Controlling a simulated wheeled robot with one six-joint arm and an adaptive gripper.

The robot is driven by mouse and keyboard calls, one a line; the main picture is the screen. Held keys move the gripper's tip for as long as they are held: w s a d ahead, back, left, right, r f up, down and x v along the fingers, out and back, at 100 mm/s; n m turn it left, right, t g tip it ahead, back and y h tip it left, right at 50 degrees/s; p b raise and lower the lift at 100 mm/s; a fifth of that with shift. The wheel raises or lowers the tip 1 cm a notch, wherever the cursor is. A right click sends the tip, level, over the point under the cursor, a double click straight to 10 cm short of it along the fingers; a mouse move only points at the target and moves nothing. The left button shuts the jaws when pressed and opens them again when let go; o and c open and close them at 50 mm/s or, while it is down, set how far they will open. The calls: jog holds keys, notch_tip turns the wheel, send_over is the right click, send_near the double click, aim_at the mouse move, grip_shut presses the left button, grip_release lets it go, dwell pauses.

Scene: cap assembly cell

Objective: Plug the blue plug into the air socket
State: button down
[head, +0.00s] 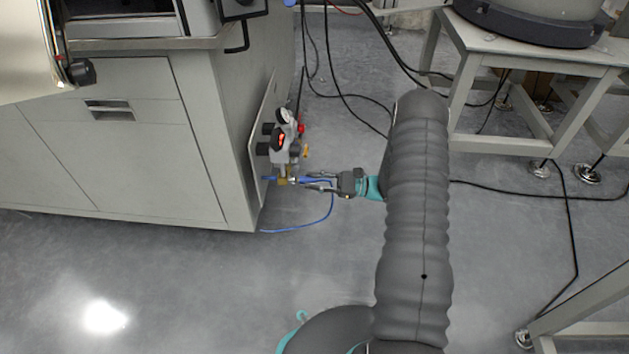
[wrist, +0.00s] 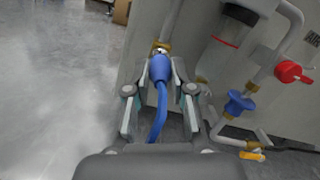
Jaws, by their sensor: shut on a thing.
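The blue plug (wrist: 160,70) is between the two fingers of my gripper (wrist: 160,82), which is shut on it. A blue hose (wrist: 160,115) runs back from the plug towards my wrist. The plug's front end is in line with the brass air socket (wrist: 163,47) and appears to meet it; I cannot tell how deep it sits. In the head view my gripper (head: 318,181) points left at the brass socket (head: 283,181), low on the cabinet's side panel. The plug is small and partly hidden there.
A valve assembly with a gauge (head: 283,116) sits above the socket. In the wrist view a red knob (wrist: 292,72) and a blue valve (wrist: 239,103) are at right. The grey cabinet (head: 150,150) stands left; a table (head: 530,60) stands right. Open floor lies below.

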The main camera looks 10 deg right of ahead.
jog(key=shift+w+a, duration=0.15)
jog(key=shift+a, duration=0.3)
jog(key=c, duration=0.9)
grip_release()
jog(key=v, duration=1.2)
